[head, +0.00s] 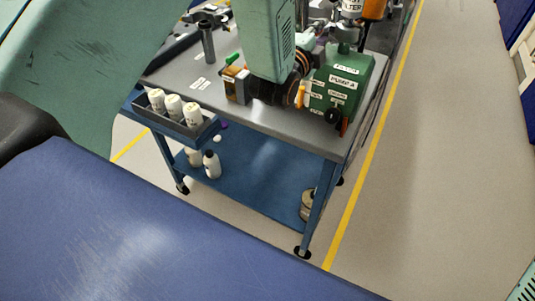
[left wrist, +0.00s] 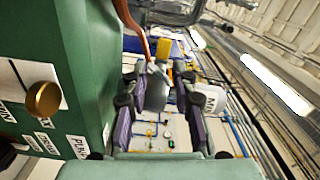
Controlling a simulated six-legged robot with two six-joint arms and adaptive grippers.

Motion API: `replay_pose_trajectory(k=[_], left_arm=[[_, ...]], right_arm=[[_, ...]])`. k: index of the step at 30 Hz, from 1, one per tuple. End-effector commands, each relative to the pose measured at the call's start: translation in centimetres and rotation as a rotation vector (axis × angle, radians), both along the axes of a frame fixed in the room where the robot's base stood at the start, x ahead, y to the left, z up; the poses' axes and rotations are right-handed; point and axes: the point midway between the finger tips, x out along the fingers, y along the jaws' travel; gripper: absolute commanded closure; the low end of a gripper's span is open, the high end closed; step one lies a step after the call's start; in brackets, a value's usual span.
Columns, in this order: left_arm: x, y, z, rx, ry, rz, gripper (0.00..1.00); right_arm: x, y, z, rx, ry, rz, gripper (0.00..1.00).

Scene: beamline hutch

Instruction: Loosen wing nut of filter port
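The green pump box (head: 342,82) with white labels stands on the cart's top at the right. A white mist filter (head: 352,6) shows above it, cut by the frame's top edge; it also shows in the left wrist view (left wrist: 212,100). My left gripper (left wrist: 158,82) has its two dark and purple fingers spread, one each side of a grey cylindrical part (left wrist: 156,95). I cannot tell whether they touch it. A yellow piece (left wrist: 163,48), possibly the wing nut, stands just beyond the fingertips. In the head view my left wrist hides much of this spot. My right gripper is out of view.
The cart's grey top (head: 285,122) has a dark tray (head: 205,128) with white bottles on its near left edge. A blue lower shelf (head: 255,175) holds more bottles. A reddish hose (left wrist: 134,28) runs near the fingers. Floor right of the cart is clear.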

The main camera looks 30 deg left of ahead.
Motion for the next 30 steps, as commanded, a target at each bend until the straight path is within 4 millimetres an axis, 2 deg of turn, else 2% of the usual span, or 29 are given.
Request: replay_pose_trajectory(k=[25,26,30], left_arm=[[0.0,-0.1,0.4,0.814,-0.024,0.000,0.74],[-0.1,-0.1,0.4,0.838,-0.023,0.000,0.74],[-2.8,0.0,0.2,0.831,-0.022,-0.002,0.74]], right_arm=[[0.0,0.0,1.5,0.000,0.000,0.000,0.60],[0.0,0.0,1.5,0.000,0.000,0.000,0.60],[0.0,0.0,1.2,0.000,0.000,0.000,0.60]])
